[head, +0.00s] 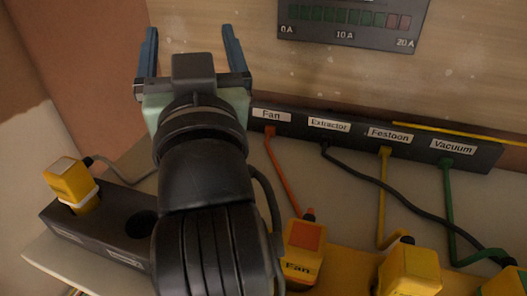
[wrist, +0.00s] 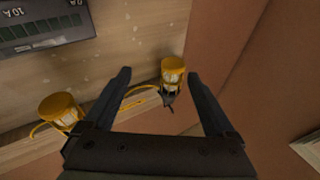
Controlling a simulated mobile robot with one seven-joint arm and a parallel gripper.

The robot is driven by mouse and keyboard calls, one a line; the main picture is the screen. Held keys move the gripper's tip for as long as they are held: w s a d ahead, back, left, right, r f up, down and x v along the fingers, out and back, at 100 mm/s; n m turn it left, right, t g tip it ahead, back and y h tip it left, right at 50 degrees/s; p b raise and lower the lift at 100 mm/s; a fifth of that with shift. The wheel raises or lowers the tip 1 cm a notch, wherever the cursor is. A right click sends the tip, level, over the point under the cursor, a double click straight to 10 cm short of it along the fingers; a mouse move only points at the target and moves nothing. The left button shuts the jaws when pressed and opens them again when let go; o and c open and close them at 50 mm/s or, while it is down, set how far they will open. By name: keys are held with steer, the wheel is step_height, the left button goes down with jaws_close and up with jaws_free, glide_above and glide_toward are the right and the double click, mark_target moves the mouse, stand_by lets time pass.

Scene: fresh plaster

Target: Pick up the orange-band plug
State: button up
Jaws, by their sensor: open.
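A yellow plug (head: 303,252) with an orange patch on its upper face and the label "Fan" stands at the lower middle of the head view. An orange cable runs near it from the "Fan" outlet. It is the only plug where I see orange marking, and my arm stands just left of it. My gripper (head: 190,30) is open and empty, raised far behind this plug toward the back wall. In the wrist view my gripper (wrist: 158,73) shows its two fingers wide apart. I cannot make out the orange-marked plug there.
Another yellow plug (head: 73,180) with a white band sits in a black holder (head: 120,222) with an empty round hole. More yellow plugs (head: 408,272) stand at lower right. A dark outlet strip (head: 360,134) crosses behind, with loose cables. The wrist view shows yellow lamp-like objects (wrist: 60,111).

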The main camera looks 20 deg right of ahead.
steer(key=w+d+f+m+g+p, duration=0.1)
steer(key=w+d+g+p, duration=0.3)
steer(key=p, duration=0.5)
steer(key=m+g+y+p, duration=0.1)
steer(key=m+g+p, duration=0.3)
steer(key=g+p, duration=2)
glide_above(300, 228)
steer(key=p, duration=0.7)
steer(key=f+t, duration=0.1)
steer(key=t, duration=0.1)
steer(key=f+t, duration=0.2)
steer(key=t, duration=0.1)
steer(key=w+f+t, duration=0.1)
steer(key=f+t, duration=0.1)
steer(key=shift+f, duration=0.15)
steer(key=shift+s+f, duration=0.1)
steer(key=shift+s, duration=0.2)
steer(key=f, duration=0.8)
steer(key=shift+s, duration=0.2)
steer(key=f, duration=0.2)
steer(key=s+f+p, duration=0.1)
steer(key=f, duration=0.1)
steer(key=shift+p, duration=0.3)
steer(key=shift+f, duration=0.55)
jaws_close()
